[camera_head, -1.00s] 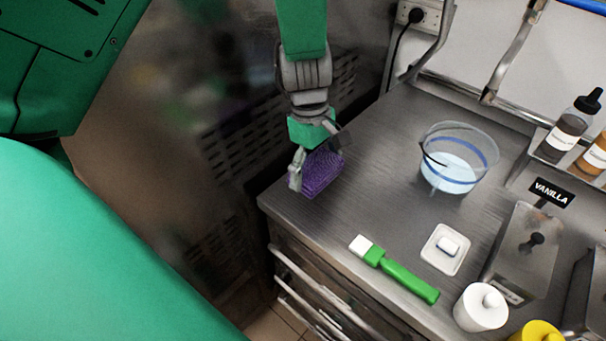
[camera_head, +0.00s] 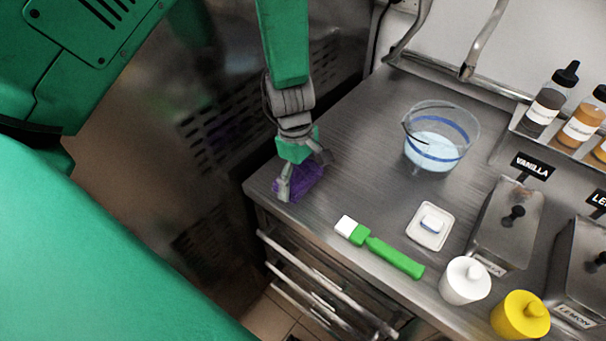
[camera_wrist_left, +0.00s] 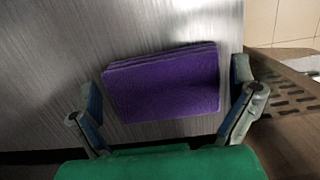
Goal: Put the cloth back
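The purple folded cloth (camera_head: 312,180) lies flat near the counter's left edge in the head view. In the left wrist view the cloth (camera_wrist_left: 162,84) shows as a layered stack on the brushed metal. My left gripper (camera_head: 305,178) points down over the cloth. Its fingers (camera_wrist_left: 168,108) are spread at either side of the cloth, with a small gap at each side, so it looks open. My right gripper is in neither view.
On the metal counter (camera_head: 350,130) are a clear bucket of liquid (camera_head: 437,145), a green-handled brush (camera_head: 385,250), a white dish (camera_head: 428,228), and white (camera_head: 465,282) and yellow (camera_head: 520,316) containers. Bottles (camera_head: 548,105) stand at right. Drawers (camera_head: 310,285) are below the front edge.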

